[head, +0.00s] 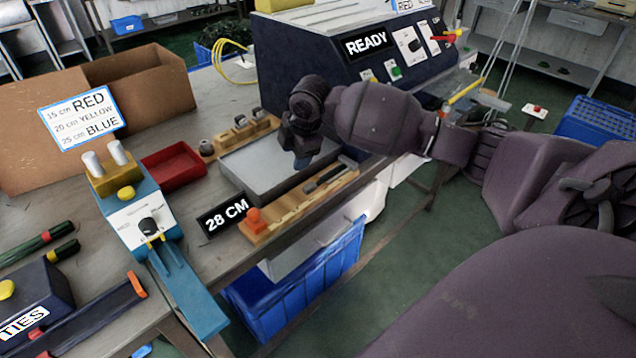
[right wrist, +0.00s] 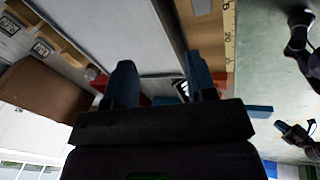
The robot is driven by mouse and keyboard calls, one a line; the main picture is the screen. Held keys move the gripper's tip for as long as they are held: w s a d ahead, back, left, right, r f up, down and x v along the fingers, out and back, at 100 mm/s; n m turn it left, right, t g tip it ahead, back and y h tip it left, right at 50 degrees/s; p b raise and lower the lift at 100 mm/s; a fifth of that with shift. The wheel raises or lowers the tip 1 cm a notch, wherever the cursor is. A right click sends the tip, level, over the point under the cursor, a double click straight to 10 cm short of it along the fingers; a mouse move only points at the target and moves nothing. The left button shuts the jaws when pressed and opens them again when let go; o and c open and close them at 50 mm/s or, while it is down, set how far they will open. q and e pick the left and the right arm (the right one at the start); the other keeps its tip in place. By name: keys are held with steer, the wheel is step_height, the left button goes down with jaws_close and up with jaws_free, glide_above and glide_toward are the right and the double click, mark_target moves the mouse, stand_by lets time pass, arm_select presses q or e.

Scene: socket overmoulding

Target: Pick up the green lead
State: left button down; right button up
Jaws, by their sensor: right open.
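No lead that is clearly green can be made out in either view. Two dark green rods (head: 38,243) with coloured ends lie at the left of the bench in the head view; I cannot tell whether either is a lead. My right gripper (head: 302,161) is over the grey tray (head: 262,172), pointing down. In the right wrist view its two blue-tipped fingers (right wrist: 160,82) stand apart with nothing held between them.
A wooden ruler board (head: 325,198) with an orange stop (head: 254,215) runs along the bench's front edge. A blue press (head: 145,215), red tray (head: 172,168) and cardboard box (head: 145,85) stand left. The READY console (head: 345,75) stands behind. A yellow cable (head: 226,62) loops at the back.

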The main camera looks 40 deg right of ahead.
step_height(320, 180, up, 2)
steer(key=s+d+n+g, duration=0.3)
steer(key=b, duration=0.2)
glide_above(314, 183)
steer(key=shift+h, duration=0.3)
step_height(314, 183, down, 5)
steer(key=shift+f, duration=0.45)
step_height(314, 183, down, 5)
steer(key=shift+r+b, duration=0.1)
steer(key=shift+b, duration=0.5)
jaws_close()
